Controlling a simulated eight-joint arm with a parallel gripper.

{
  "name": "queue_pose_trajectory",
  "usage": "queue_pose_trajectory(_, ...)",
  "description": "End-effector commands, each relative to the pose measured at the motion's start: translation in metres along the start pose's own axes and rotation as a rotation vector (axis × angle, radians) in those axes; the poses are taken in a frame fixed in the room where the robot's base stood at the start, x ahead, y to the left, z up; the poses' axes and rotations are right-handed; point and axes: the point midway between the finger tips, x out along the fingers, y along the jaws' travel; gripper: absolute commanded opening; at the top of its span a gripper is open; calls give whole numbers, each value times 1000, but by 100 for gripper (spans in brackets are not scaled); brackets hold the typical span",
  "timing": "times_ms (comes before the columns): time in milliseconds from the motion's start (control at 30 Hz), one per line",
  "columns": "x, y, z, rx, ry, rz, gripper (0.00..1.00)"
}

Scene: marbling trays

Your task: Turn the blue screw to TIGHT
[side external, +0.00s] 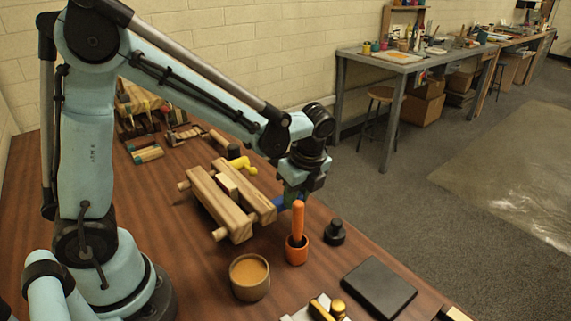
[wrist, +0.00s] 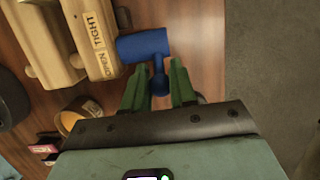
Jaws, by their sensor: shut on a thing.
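The blue screw (wrist: 145,46) shows in the wrist view as a thick barrel against the end of a wooden clamp, with a thin handle ending in a knob. In the side view the blue screw (side external: 279,203) is partly hidden by my gripper (side external: 291,192). The green fingers of my gripper (wrist: 158,84) are shut around the handle, one on each side. The wooden clamp (side external: 232,222) has two parallel beams. A TIGHT label (wrist: 95,30) and a second label, apparently OPEN (wrist: 106,65), are on the beam beside the screw.
A yellow screw (side external: 243,166) is at the clamp's far end. An orange cup (side external: 297,254) with an upright orange handle, a tan cup (side external: 250,288) and a black knob-shaped thing (side external: 334,233) stand near my gripper. A black slab (side external: 373,290) lies toward the table's front edge.

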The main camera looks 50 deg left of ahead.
Motion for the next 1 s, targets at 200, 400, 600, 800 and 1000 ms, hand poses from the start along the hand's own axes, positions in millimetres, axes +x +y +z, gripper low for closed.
queue_pose_trajectory(200,0,0,3,-3,-7,-2,31)
queue_pose_trajectory(400,0,0,2,-2,-4,-1,36)
queue_pose_trajectory(600,0,0,0,-1,-3,-1,36)
queue_pose_trajectory(800,2,0,-3,-1,-2,0,36)
queue_pose_trajectory(1000,2,0,-3,-1,-2,0,24)
